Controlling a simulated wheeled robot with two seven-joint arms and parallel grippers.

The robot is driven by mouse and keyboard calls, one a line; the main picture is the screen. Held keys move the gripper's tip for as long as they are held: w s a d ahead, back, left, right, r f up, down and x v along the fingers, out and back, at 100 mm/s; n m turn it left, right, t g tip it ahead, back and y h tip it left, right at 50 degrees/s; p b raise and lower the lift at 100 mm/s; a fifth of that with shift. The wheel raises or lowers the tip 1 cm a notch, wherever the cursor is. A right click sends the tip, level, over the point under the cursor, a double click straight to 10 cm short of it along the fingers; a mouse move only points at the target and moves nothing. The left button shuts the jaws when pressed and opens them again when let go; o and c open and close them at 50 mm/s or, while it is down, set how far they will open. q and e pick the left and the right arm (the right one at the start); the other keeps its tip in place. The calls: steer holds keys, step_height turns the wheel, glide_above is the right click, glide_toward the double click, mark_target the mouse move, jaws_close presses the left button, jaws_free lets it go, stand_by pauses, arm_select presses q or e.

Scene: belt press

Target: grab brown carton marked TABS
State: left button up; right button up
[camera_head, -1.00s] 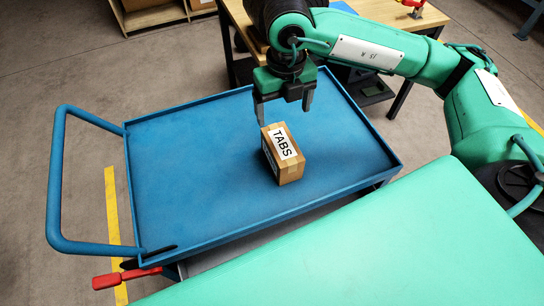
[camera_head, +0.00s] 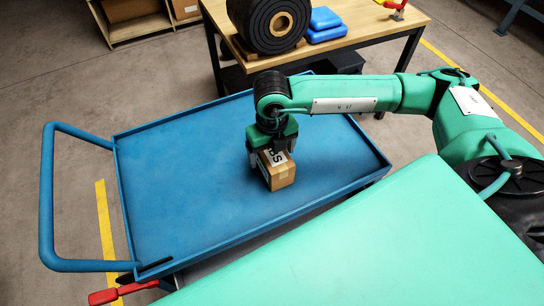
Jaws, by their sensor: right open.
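The brown carton (camera_head: 281,174) marked TABS stands on the blue cart tray (camera_head: 190,190), right of its middle. Only the end of its label shows; the rest is hidden by my right gripper (camera_head: 270,158). That gripper points down right over the carton, with its fingers open at the carton's top, one on the left side and one toward the back right. Whether the fingers touch the carton I cannot tell. My left gripper is out of view.
The cart has a blue push handle (camera_head: 48,200) at the left and a red lever (camera_head: 120,291) at the front. A wooden table (camera_head: 365,32) behind bears a black belt roll (camera_head: 270,20) and blue blocks (camera_head: 325,20). The tray is otherwise bare.

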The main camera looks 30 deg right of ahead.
steer(key=shift+f, duration=0.8)
steer(key=c, duration=1.3)
steer(key=shift+r, duration=0.15)
